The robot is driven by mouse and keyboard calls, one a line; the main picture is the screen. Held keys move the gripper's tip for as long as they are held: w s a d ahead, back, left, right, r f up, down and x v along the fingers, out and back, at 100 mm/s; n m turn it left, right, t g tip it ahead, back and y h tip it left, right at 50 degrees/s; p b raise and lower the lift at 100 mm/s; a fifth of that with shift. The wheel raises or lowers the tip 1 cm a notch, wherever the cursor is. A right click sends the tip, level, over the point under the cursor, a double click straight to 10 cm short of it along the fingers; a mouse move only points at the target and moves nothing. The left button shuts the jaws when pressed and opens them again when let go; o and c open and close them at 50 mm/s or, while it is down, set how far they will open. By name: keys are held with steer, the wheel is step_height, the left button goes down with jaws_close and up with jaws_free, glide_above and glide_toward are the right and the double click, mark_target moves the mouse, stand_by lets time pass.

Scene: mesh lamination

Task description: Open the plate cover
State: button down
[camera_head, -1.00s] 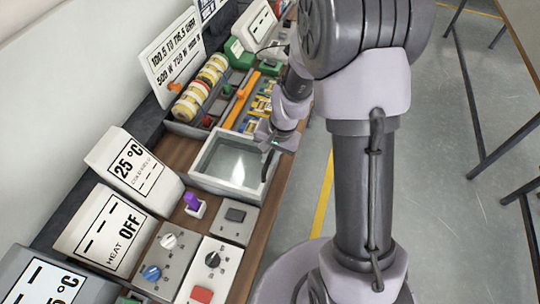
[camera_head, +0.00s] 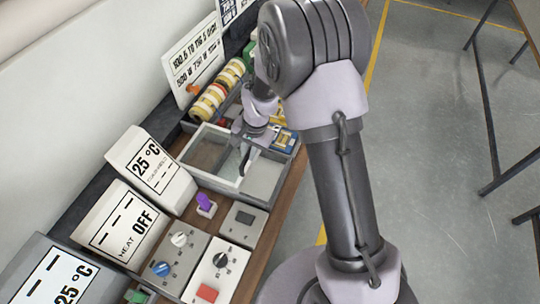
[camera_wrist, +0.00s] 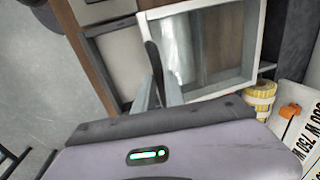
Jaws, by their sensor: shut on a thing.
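The plate cover (camera_head: 206,155) is a clear pane in a pale frame. It sits shifted toward the wall, and a brownish surface shows through part of it. To its right a bare grey plate (camera_head: 264,180) is exposed. My gripper (camera_head: 245,152) is shut on the dark upright handle (camera_head: 244,160) at the cover's right edge. In the wrist view my gripper (camera_wrist: 160,92) holds the handle (camera_wrist: 153,58) by the cover (camera_wrist: 225,45), with the grey plate (camera_wrist: 118,55) on the left. The exact grip contact is partly hidden.
Yellow rolls (camera_head: 212,98) and a sign (camera_head: 195,62) stand beyond the cover. A 25 °C display (camera_head: 150,165), a purple switch (camera_head: 205,202) and knob panels (camera_head: 180,250) are nearer. Open floor (camera_head: 430,130) lies to the right.

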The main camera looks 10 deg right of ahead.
glide_above(226, 155)
steer(key=shift+p, duration=0.45)
steer(key=c, duration=1.4)
jaws_free()
step_height(226, 155, up, 17)
steer(key=s+d+p, duration=0.2)
steer(key=shift+d, duration=0.4)
